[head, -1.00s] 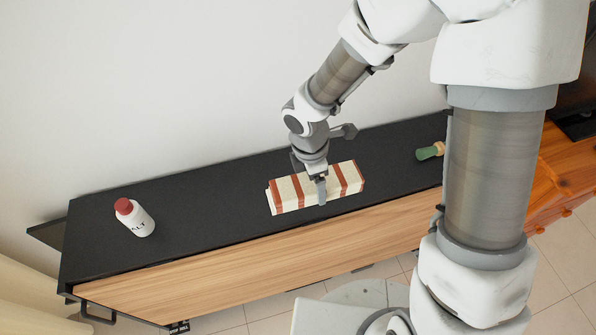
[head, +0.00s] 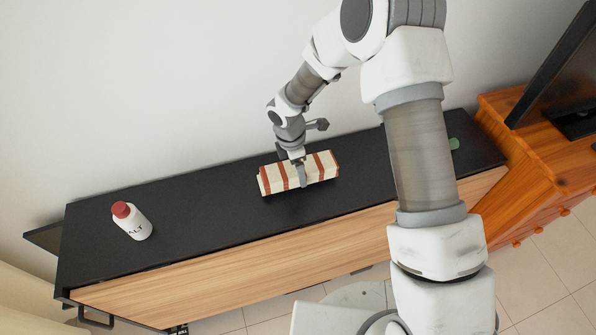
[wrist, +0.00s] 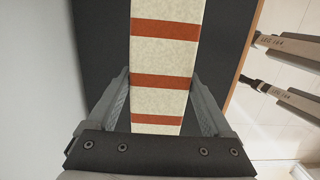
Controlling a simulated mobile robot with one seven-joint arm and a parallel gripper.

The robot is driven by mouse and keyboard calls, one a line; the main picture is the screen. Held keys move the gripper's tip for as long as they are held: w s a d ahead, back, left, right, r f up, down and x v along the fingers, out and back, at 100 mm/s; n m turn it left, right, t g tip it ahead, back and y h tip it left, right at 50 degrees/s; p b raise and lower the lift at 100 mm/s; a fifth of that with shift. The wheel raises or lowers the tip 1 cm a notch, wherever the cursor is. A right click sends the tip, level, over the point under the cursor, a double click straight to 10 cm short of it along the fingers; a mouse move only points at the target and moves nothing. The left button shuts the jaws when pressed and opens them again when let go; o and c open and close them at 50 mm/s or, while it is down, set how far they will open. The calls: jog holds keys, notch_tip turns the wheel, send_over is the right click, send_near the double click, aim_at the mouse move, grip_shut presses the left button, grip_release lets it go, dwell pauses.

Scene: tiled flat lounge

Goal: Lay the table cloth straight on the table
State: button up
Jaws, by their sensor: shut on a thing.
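The table cloth (head: 325,166) is a folded cream bundle with rust-red stripes, at the middle of the long black-topped table (head: 190,205). Its long side runs roughly along the table. My gripper (head: 301,180) comes down on it from above and is shut on it around its middle. In the wrist view the cloth (wrist: 165,55) runs between the two fingers, one on each side. I cannot tell whether its underside touches the tabletop or is slightly above it.
A white bottle with a red cap (head: 132,221) stands at the table's left end. A green object (head: 454,143) is at the right end, partly behind my arm. An orange wooden cabinet (head: 530,160) with a dark screen adjoins on the right. The wall is close behind.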

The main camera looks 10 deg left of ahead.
jog(key=shift+f, duration=0.9)
jog(key=shift+f, duration=0.1)
jog(key=o, duration=1.5)
jog(key=shift+c, duration=0.2)
